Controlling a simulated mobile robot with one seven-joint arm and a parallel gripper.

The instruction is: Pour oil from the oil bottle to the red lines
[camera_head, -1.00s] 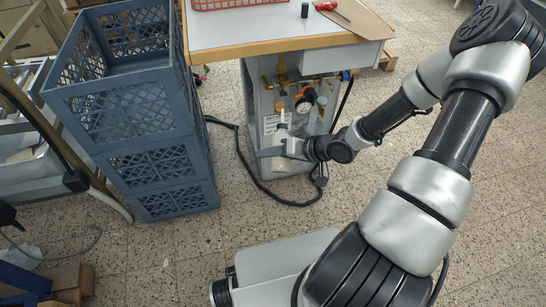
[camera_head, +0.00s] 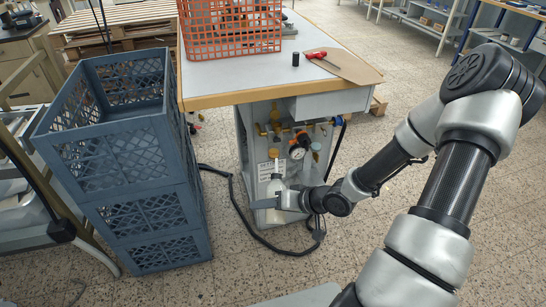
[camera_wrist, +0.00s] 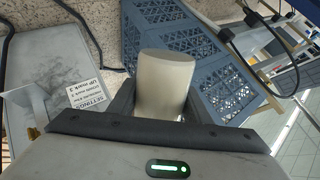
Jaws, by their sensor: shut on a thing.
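My gripper (camera_head: 276,199) is shut on the oil bottle (camera_head: 275,186), a pale, whitish bottle with a narrow top. It is held in front of the grey cabinet's fittings panel, below the pressure gauge (camera_head: 297,151) and brass fittings. In the head view the bottle looks roughly upright. I cannot make out the red lines in either view. Whether any oil flows cannot be seen.
Stacked blue-grey crates (camera_head: 125,150) stand left of the cabinet (camera_head: 245,145). A black cable (camera_head: 240,215) lies on the floor between them. The worktop (camera_head: 240,75) above holds an orange basket (camera_head: 230,28), a black cylinder (camera_head: 295,59) and a red-handled tool (camera_head: 317,55).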

